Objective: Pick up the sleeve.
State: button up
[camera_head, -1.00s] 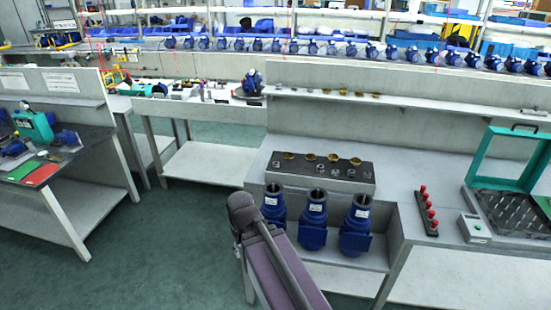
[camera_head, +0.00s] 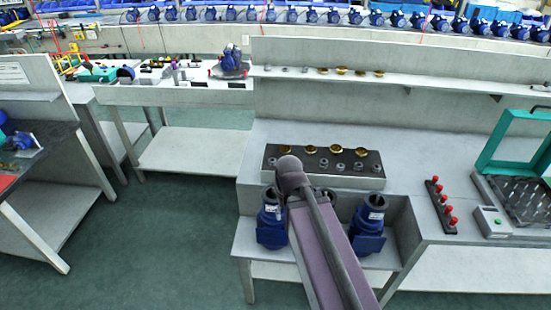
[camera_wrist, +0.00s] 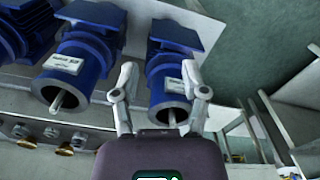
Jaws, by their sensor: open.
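I cannot tell which piece is the sleeve. Part of the row is hidden by my arm in the head view. In the wrist view, a few small metal parts (camera_wrist: 50,132) on the block show at the lower left. My gripper (camera_wrist: 158,70) is open and empty, its fingers apart in front of a blue pump unit (camera_wrist: 168,85). In the head view my gripper is hidden.
Blue pump units stand on a lower shelf before the block, one at left (camera_head: 271,222) and one at right (camera_head: 368,225). Red-knobbed pegs (camera_head: 441,205), a small button box (camera_head: 492,222) and a green-framed fixture (camera_head: 515,150) are at right. Green floor is clear at left.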

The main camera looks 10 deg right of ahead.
jog(key=shift+d, duration=0.25)
jog(key=shift+w, duration=0.1)
jog(key=o, duration=0.4)
jog(key=shift+w+r, duration=0.1)
jog(key=shift+w, duration=0.15)
jog(key=shift+o, duration=0.2)
notch_tip(320, 180, up, 10)
jog(key=m+p, duration=0.4)
jog(key=p, duration=0.7)
send_over(272, 162)
jog(key=w, duration=0.1)
jog(key=shift+d+r, duration=0.15)
jog(key=shift+d, duration=0.2)
jog(key=shift+b, duration=0.35)
notch_tip(272, 162, down, 9)
jog(key=b, duration=0.8)
jog(key=shift+r, duration=0.2)
jog(key=shift+f+b, duration=0.1)
jog(key=shift+b, duration=0.25)
